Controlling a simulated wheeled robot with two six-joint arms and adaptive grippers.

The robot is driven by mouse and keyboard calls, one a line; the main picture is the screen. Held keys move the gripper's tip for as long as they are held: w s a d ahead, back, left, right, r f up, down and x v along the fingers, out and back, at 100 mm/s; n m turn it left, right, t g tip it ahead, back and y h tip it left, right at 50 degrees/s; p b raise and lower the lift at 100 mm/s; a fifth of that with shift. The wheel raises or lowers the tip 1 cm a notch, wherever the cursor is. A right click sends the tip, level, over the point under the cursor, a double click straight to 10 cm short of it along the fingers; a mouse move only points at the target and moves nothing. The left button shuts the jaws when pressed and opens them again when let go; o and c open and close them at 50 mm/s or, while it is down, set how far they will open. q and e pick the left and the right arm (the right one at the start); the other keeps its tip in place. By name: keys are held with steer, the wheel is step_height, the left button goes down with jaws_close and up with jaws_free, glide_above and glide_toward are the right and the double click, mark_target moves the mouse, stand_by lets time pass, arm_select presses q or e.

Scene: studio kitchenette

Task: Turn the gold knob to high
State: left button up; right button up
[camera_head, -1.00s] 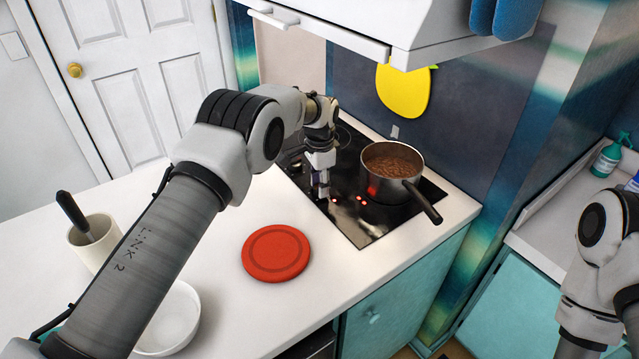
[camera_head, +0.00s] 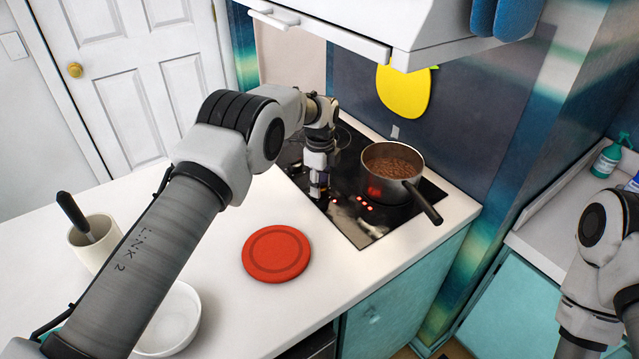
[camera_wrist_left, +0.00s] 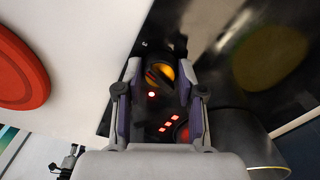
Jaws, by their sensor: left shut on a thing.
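The cooktop (camera_head: 362,237) is a black glass panel set in the white counter, with small red lights along its front part. My left gripper (camera_head: 318,190) points down at its near left part. In the left wrist view, my left gripper (camera_wrist_left: 158,75) is shut on the gold knob (camera_wrist_left: 161,72), a round piece with gold and dark faces, between its two fingers. Red lights glow just below the knob in that view. The knob's marks are too small to read. In the head view the gripper hides the knob. My right arm shows at the right edge; its gripper is out of frame.
A pot (camera_head: 392,167) of brown food stands on the cooktop, right of my left gripper, its handle toward the front right. A red round mat (camera_head: 276,254), a white bowl (camera_head: 175,322) and a utensil crock (camera_head: 96,243) are on the counter. The range hood (camera_head: 345,30) hangs above.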

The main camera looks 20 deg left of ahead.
mark_target(322, 184)
arm_select(q)
steer(key=shift+m, duration=1.2)
steer(key=shift+d+f, duration=0.1)
steer(key=o, duration=1.2)
steer(key=shift+c, duration=0.2)
steer(key=shift+d, duration=0.1)
steer(key=shift+r, duration=0.55)
step_height(322, 184, up, 11)
